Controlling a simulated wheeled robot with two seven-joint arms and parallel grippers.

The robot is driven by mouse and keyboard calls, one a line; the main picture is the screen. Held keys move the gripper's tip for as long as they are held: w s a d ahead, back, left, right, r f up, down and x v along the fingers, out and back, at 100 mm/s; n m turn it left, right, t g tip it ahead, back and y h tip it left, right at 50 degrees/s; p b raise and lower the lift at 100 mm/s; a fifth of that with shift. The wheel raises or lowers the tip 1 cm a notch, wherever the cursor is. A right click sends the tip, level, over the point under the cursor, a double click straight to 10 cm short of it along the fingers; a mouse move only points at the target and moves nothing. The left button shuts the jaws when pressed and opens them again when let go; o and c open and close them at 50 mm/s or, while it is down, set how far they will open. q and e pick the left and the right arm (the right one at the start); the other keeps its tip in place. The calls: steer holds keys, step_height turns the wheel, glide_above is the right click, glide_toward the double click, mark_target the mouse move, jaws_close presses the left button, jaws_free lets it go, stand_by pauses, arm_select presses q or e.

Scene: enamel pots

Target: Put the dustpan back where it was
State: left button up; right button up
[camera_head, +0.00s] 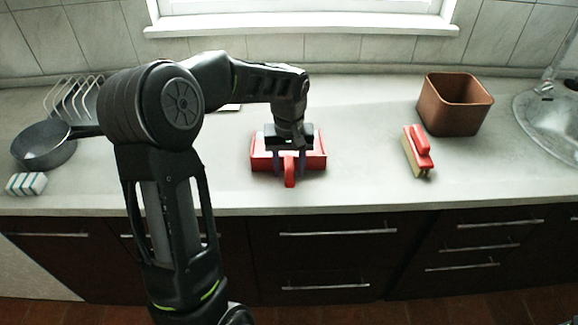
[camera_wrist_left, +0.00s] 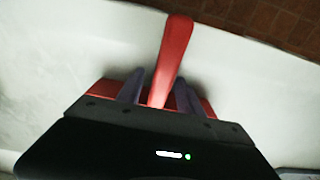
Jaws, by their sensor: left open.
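The red dustpan (camera_head: 312,160) lies on the pale countertop near the middle of its front part, with its handle (camera_head: 289,172) pointing toward the front edge. My left gripper (camera_head: 289,170) is above the dustpan and reaches down with one finger on each side of the handle. The left wrist view shows the red handle (camera_wrist_left: 174,55) between the two dark fingers, which are open. I cannot tell whether they touch it. The gripper hides part of the pan. My right gripper is not in view.
A red-handled brush (camera_head: 418,150) lies to the right, in front of a brown square bin (camera_head: 454,104). A sink (camera_head: 552,125) is at the far right. A grey pan (camera_head: 42,148), a wire rack (camera_head: 74,98) and a striped sponge (camera_head: 26,184) are at left.

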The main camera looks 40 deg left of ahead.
arm_select(q)
step_height(320, 180, up, 12)
steer(key=shift+r, duration=0.15)
stand_by(0.5)
stand_by(0.7)
